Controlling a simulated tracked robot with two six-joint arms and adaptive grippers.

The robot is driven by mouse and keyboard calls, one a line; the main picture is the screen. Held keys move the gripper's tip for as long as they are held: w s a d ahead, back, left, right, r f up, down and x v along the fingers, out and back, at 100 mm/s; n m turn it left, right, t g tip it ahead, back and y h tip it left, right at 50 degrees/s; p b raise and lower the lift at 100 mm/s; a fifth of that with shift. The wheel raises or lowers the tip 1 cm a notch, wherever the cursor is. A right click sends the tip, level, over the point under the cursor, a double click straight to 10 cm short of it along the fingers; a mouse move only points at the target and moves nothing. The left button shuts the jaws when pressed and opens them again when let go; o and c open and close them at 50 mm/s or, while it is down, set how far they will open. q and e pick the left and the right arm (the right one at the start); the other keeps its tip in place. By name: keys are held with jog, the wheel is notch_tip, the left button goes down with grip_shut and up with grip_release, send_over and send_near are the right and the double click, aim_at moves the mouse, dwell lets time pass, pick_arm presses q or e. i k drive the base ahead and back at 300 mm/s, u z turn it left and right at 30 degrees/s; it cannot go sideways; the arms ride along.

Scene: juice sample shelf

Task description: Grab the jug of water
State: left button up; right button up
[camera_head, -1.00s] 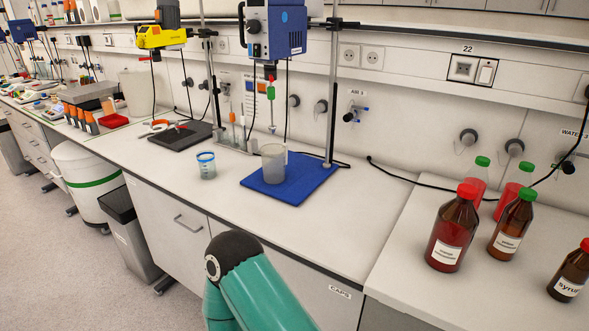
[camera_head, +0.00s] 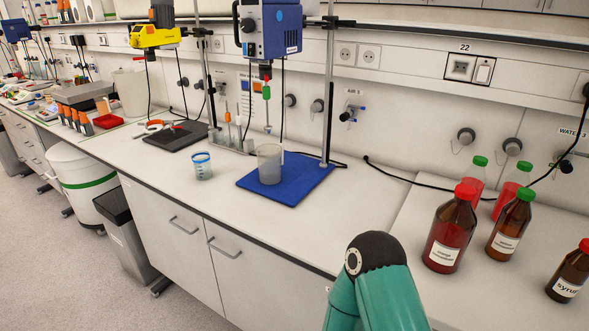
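A clear jug (camera_head: 270,164) with greyish contents stands upright on the blue mat (camera_head: 302,190) under the blue stirrer. A smaller clear cup with blue markings (camera_head: 202,166) stands on the bench to its left. Another pale, larger jug-like container (camera_head: 131,92) stands further back at the left; I cannot tell what it holds. One of my arms, teal with a black joint, shows at the bottom, right of centre, in front of the bench edge. Neither gripper is visible. Nothing touches the jug on the mat.
Brown bottles with red (camera_head: 450,232) and green (camera_head: 511,225) caps stand on the right bench, with a syrup bottle (camera_head: 569,272) at the far right. A stand rod (camera_head: 329,110) rises behind the mat. The bench front between mat and edge is clear.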

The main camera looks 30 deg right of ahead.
aim_at(270, 156)
jog(key=z, duration=0.05)
jog(key=i, duration=1)
jog(key=u, duration=0.1)
